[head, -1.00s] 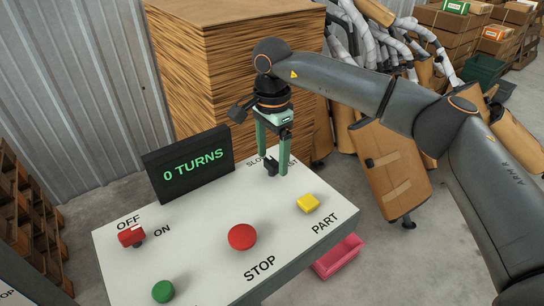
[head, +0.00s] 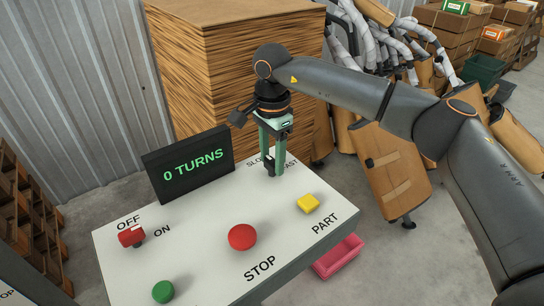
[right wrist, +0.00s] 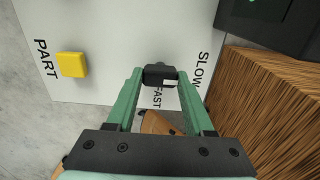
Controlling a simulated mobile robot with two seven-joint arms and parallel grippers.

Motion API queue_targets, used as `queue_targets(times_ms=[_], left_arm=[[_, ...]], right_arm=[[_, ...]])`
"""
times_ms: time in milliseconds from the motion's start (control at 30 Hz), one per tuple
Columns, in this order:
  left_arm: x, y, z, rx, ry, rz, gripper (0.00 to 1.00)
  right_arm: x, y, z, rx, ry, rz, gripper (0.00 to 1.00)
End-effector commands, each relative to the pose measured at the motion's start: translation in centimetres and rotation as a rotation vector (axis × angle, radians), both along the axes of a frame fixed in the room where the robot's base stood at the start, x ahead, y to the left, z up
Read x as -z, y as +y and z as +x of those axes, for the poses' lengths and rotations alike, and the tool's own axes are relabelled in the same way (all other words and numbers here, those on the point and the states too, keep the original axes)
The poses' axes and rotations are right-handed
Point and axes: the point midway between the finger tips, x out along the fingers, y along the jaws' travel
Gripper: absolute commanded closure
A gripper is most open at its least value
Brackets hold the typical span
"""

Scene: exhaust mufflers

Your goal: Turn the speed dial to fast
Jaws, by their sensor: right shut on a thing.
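The speed dial is a small black knob at the far right of the white control panel (head: 200,232); in the right wrist view the dial (right wrist: 159,75) sits between my fingertips. A small pale mark shows on its lower right side; which label it points to, I cannot tell. The word SLOW (right wrist: 202,70) is to its right and FAST (right wrist: 157,98) just below it there. My right gripper (head: 272,172) points down and is shut on the dial, with green fingers touching both sides; in the head view it hides most of the dial. My left gripper is not in view.
The panel carries a yellow PART button (head: 308,203), a red STOP button (head: 242,237), a green button (head: 163,291) and a red OFF/ON switch (head: 131,236). A display (head: 188,165) reads 0 TURNS. A tall cardboard stack (head: 220,75) stands close behind; a pink bin (head: 338,258) sits below right.

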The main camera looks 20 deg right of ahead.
Motion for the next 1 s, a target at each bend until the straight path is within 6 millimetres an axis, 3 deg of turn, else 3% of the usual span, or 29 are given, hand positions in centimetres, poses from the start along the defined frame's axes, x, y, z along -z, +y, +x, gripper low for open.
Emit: queue_targets(times_ms=[133, 567, 1000], left_arm=[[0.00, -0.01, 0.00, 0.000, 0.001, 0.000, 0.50], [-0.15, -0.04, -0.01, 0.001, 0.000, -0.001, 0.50], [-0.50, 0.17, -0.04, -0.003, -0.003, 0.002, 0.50]], right_arm=[[-0.02, 0.00, -0.03, 0.000, 0.001, 0.000, 1.00], [-0.04, 0.01, -0.03, 0.077, 0.002, -0.001, 1.00], [-0.06, -0.01, 0.00, 0.441, 0.001, -0.002, 1.00]])
